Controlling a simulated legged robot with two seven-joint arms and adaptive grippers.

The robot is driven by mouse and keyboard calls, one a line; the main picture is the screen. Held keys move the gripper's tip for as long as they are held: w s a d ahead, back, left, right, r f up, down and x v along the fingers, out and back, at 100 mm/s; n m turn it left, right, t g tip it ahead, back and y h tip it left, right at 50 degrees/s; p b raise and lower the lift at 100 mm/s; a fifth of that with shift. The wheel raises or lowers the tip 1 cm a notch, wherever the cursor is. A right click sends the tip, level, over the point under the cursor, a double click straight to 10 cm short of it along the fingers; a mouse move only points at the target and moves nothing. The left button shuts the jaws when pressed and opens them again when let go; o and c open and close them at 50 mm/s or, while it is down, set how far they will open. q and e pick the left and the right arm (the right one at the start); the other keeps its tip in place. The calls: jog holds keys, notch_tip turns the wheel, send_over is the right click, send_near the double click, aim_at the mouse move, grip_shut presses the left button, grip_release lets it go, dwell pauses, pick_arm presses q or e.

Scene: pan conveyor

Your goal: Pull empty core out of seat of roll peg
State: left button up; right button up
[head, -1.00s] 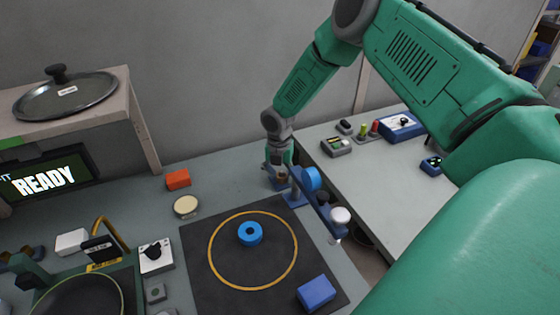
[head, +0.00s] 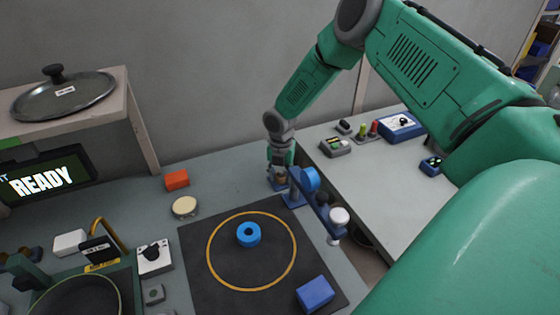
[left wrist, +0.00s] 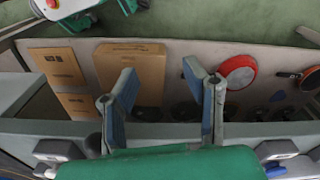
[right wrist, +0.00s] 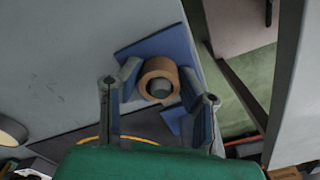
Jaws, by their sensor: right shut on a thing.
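The empty core (right wrist: 148,67) is a brown cardboard ring in the right wrist view. It sits around the grey end of the roll peg (right wrist: 160,88), over a blue base (right wrist: 150,45). My right gripper (right wrist: 161,80) is shut on the core, one finger on each side. In the head view my right gripper (head: 279,184) is at the left end of the blue stand (head: 326,212), and the core is mostly hidden by it. My left gripper (left wrist: 159,74) is open and empty in the left wrist view; it is outside the head view.
A blue roll (head: 310,179) and a white knob (head: 339,216) are on the stand near my right gripper. A dark mat (head: 195,268) carries a blue ring (head: 248,234) and a blue block (head: 315,293). An orange block (head: 177,179) and a round cream disc (head: 185,207) lie to the left.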

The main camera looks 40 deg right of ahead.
jog(key=shift+d+r+p, duration=0.2)
jog(key=shift+r+p, duration=0.2)
jog(key=shift+r, duration=0.05)
jog(key=shift+a+r+p, duration=0.25)
jog(key=shift+r+p, duration=0.3)
jog(key=shift+r, duration=0.45)
jog(key=shift+d+r+p, duration=0.2)
jog(key=shift+r+p, duration=0.4)
jog(key=shift+r, duration=0.2)
jog(key=shift+a+r, duration=0.1)
jog(key=shift+r, duration=0.15)
notch_tip(320, 180, up, 6)
jog(key=p, duration=0.4)
jog(key=shift+f, duration=0.25)
notch_tip(320, 180, up, 2)
jog(key=shift+p, duration=0.65)
